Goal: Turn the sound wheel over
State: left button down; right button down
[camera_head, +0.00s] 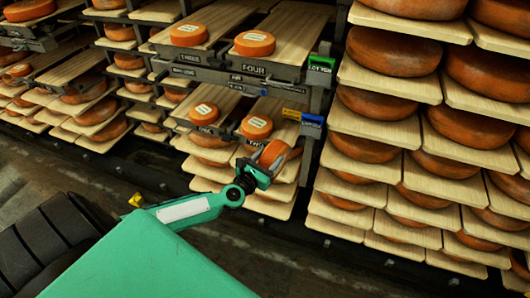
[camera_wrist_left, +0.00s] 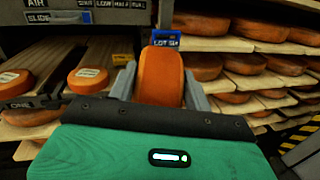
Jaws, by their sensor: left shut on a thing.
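My left gripper (camera_head: 264,170) is shut on an orange cheese wheel (camera_head: 273,153) in front of the shelf rack. In the left wrist view the same wheel (camera_wrist_left: 160,78) stands between the two grey fingers of my left gripper (camera_wrist_left: 160,85). Its label is not visible there. Which wheel is the sound one cannot be told from marks on the wheels. My right gripper is not in view.
Labelled wheels lie on boards behind, including one wheel (camera_head: 256,126) close to the held one. A blue lot tag (camera_head: 312,121) and a green tag (camera_head: 321,63) hang on the rack post. Large wheels (camera_head: 372,104) fill shelves at right. Open floor (camera_head: 300,262) lies in front.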

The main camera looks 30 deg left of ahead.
pick_arm(q)
jog(key=d+m+p, duration=0.1)
jog(key=m+p, duration=0.1)
jog(key=d+m+p, duration=0.1)
jog(key=m+p, duration=0.1)
jog(key=m, duration=0.1)
jog(key=shift+w+d, duration=0.1)
jog(key=shift+d, duration=0.05)
jog(key=shift+d+f+m+p, duration=0.5)
jog(key=shift+f+m, duration=0.35)
jog(key=shift+m, duration=1.15)
jog(key=shift+d+f+m+p, duration=0.4)
jog(key=shift+f+m+p, duration=0.3)
jog(key=shift+m, duration=1.3)
jog(key=shift+d+f+m+p, duration=0.45)
jog(key=shift+f+m, duration=0.5)
jog(key=shift+m, duration=1.05)
jog(key=s+d+r+b, duration=0.9)
jog(key=s+r+b, duration=0.1)
jog(key=s, duration=0.3)
jog(key=shift+s+d+b, duration=0.25)
jog(key=shift+s+b, duration=0.05)
jog(key=shift+b, duration=0.35)
